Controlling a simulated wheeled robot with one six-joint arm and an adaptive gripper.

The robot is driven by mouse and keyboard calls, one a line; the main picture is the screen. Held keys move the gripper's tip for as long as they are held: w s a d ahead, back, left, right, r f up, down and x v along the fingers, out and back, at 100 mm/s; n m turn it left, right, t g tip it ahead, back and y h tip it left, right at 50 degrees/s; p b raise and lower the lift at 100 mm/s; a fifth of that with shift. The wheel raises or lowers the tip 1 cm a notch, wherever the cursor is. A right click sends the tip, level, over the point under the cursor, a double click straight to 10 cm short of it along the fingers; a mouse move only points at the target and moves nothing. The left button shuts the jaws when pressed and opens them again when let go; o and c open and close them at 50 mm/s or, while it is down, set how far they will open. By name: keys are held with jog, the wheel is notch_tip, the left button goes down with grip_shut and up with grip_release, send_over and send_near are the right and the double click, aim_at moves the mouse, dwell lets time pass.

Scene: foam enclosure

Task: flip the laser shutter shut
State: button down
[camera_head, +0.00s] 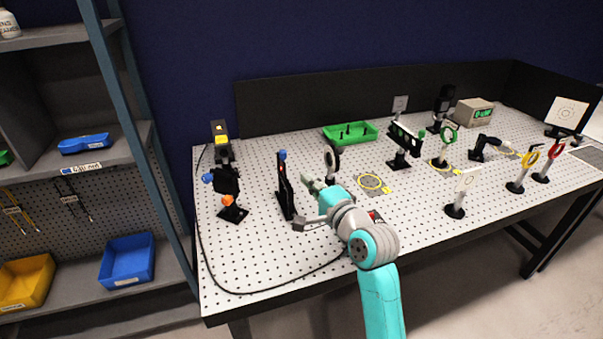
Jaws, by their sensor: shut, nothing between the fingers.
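A tall black upright stand (285,187) with a blue knob at its top and a small red mark on its face stands on the perforated table, left of centre. It looks like the laser shutter, but I cannot tell its lever position for certain. My gripper (310,182) is just right of this stand, pointing up-left toward it. Its fingers are small in view and look closed and empty. I cannot tell whether they touch the stand. A black box with a yellow label (221,146), possibly the laser, stands behind and to the left.
A black mount with blue and orange knobs (228,184) stands left of the upright. A round black-rimmed optic (332,160) is close behind my gripper. A green tray (350,133) lies at the back. Several optics stand to the right. The front left tabletop is mostly clear, with a cable.

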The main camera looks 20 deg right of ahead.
jog(key=shift+s+d, duration=0.2)
jog(key=shift+s, duration=0.75)
jog(key=shift+s+d, duration=0.15)
jog(key=shift+s, duration=0.8)
